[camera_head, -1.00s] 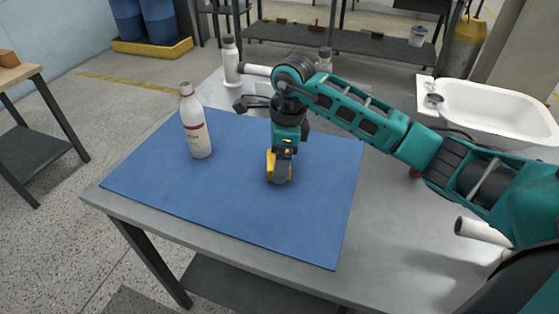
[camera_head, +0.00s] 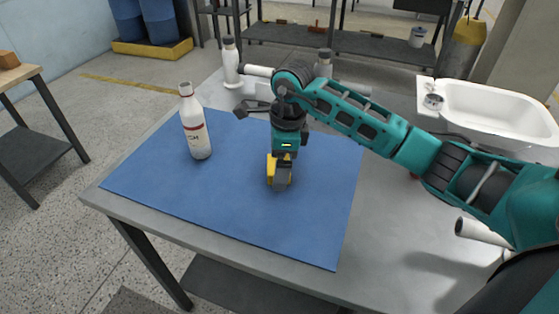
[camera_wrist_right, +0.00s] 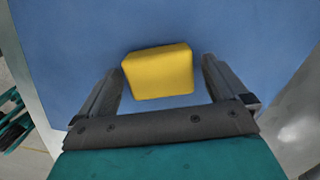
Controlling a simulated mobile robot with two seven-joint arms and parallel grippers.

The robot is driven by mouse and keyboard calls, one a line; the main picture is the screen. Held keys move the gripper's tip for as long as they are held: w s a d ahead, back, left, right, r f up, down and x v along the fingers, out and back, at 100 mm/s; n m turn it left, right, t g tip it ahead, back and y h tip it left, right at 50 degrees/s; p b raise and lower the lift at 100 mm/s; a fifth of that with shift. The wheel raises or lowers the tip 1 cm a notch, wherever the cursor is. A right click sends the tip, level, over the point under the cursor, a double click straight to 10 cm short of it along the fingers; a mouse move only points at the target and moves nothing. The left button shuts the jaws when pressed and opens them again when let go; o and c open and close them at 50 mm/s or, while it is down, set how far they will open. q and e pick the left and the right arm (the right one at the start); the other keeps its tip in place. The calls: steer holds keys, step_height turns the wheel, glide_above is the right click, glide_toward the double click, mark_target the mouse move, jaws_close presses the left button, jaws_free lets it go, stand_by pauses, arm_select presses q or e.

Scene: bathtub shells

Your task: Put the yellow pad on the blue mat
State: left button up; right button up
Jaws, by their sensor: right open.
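The yellow pad (camera_wrist_right: 159,72) is a small block lying on the blue mat, as the right wrist view shows. In the head view the yellow pad (camera_head: 270,168) is partly hidden behind my right gripper (camera_head: 281,185), which points down at it. In the right wrist view my right gripper (camera_wrist_right: 163,88) is open, with a finger on each side of the pad and blue visible between pad and fingers. The blue mat (camera_head: 225,190) lies flat on the grey table. My left gripper is not in view.
A white bottle with a red band (camera_head: 195,125) stands on the mat to the left of my right gripper. Another white bottle (camera_head: 230,62) stands at the table's back edge. A white tub shell (camera_head: 500,112) is at the right. The mat's front part is clear.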

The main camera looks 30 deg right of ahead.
step_height(320, 180, up, 12)
steer(key=d, duration=0.1)
steer(key=shift+s+d+p, duration=0.15)
steer(key=shift+s+p, duration=0.2)
stand_by(0.4)
